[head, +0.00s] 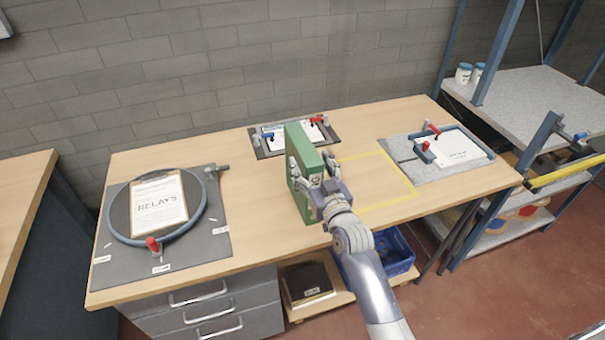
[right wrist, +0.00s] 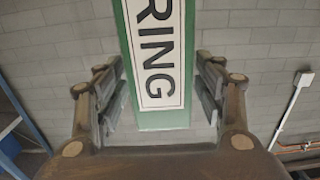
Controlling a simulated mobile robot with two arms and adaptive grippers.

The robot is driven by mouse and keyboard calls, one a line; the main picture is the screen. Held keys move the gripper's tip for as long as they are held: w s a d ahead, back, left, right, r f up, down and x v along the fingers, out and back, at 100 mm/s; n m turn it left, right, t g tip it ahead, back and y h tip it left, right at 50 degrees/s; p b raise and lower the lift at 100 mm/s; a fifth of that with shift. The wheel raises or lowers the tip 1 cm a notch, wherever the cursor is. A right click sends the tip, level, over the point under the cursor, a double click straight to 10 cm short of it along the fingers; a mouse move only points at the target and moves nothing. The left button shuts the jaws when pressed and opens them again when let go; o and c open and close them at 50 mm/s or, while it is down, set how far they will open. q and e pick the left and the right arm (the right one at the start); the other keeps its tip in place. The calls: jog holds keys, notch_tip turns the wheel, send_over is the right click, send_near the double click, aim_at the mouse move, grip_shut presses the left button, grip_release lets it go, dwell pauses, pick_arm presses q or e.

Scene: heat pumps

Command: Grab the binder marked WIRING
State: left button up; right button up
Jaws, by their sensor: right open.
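The green binder (head: 303,172) stands upright on the wooden workbench (head: 255,217), near its middle. In the right wrist view its spine (right wrist: 157,60) carries a white label on which the letters "RING" show; the rest is cut off at the top. My right gripper (head: 309,176) is at the binder with its fingers spread on either side of the spine. In the right wrist view the open fingers (right wrist: 160,92) flank the spine, with a visible gap at least on the right. My left gripper is not in view.
A round fixture with a "RELAYS" sheet (head: 160,202) lies at the left. A small clamped board (head: 292,134) is behind the binder. A framed tray with a paper (head: 458,148) lies right. Yellow tape (head: 402,172) marks clear bench space. A blue crate (head: 393,258) sits below.

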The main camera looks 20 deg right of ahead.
aim_at(298, 146)
jog(key=w+p, duration=0.1)
jog(key=w, duration=0.3)
jog(key=shift+w+a, duration=0.15)
jog(key=shift+w, duration=0.25)
jog(key=shift+r, duration=0.1)
grip_shut()
jog(key=shift+r, duration=0.1)
